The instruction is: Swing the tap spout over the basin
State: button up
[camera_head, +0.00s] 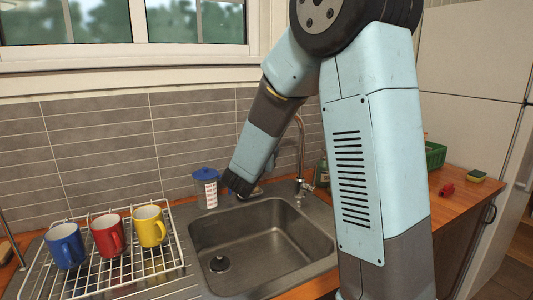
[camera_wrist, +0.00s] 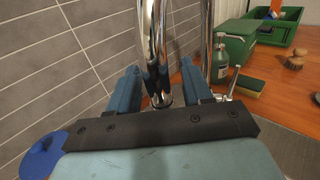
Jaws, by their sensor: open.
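The chrome tap (camera_head: 301,150) stands at the back right of the sink, its upper curve partly hidden behind my arm. The grey metal basin (camera_head: 265,238) is empty, with a dark drain at its left. My gripper (camera_head: 240,186) is low over the basin's back edge, left of the tap's column; its fingers are hard to make out there. In the wrist view my gripper (camera_wrist: 160,82) is open, with a blue finger on each side of a vertical chrome tap pipe (camera_wrist: 153,40). I cannot tell whether either finger touches it. A second chrome pipe (camera_wrist: 207,40) rises further right.
A blue-lidded jar (camera_head: 206,188) stands close left of my gripper. A white rack (camera_head: 128,277) with blue, red and yellow mugs is at the left. A soap bottle (camera_wrist: 221,62), sponge (camera_wrist: 248,86), brush (camera_wrist: 294,61) and green crate (camera_wrist: 293,33) are to the right.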

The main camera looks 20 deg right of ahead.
jog(key=v, duration=1.3)
jog(key=shift+s+a, duration=0.25)
jog(key=shift+s, duration=0.1)
jog(key=shift+c, duration=0.5)
